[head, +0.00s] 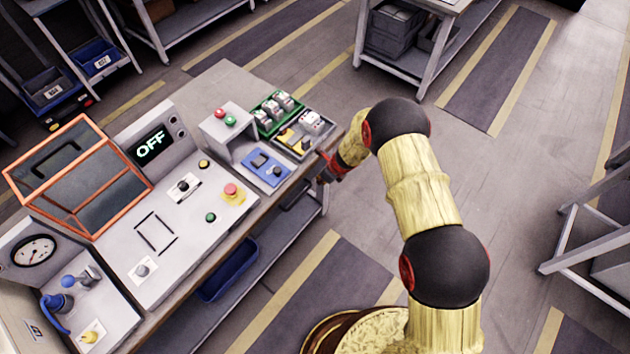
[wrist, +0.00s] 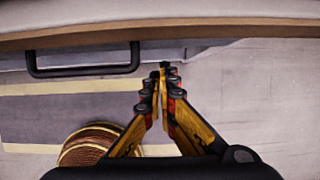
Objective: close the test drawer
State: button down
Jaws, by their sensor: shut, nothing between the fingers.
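The test drawer seems to be the grey unit (wrist: 195,44) under the wooden bench edge in the wrist view. A black bar handle (wrist: 85,72) sticks out from its front. My gripper (wrist: 163,72) is shut and empty, with its fingertips to the right of the handle and apart from it, near the drawer's front. In the head view my gripper (head: 326,170) is at the bench's right front edge. The drawer is mostly hidden there by the bench top and my arm, and I cannot tell how far it stands out.
A blue bin (head: 228,270) sits below.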

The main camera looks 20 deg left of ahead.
jog(key=d+p+v, duration=0.1)
jog(key=p+v, duration=0.1)
jog(key=v, duration=0.8)
jog(key=shift+s, duration=0.25)
jog(key=s+d+r+n+g, duration=0.2)
jog(key=s+r+n, duration=0.1)
jog(key=s+n, duration=0.3)
jog(key=s+d+r+n+g, duration=0.2)
jog(key=s+n, duration=0.4)
jog(key=s+d+r+n+t+h+b, duration=0.1)
jog(key=s+d+r+n+t+b, duration=0.1)
jog(key=s+d+r, duration=0.3)
jog(key=s+d+r+n+t+h+b, duration=0.1)
jog(key=s+d+r+n, duration=0.4)
jog(key=d+r, duration=0.8)
jog(key=s+d+r+n+t+h+b, duration=0.2)
jog(key=s+d+r, duration=0.5)
jog(key=r, duration=1)
jog(key=d+n+t+b, duration=0.1)
jog(key=d+t, duration=0.1)
jog(key=shift+s+t, duration=0.2)
jog(key=shift+t, duration=0.2)
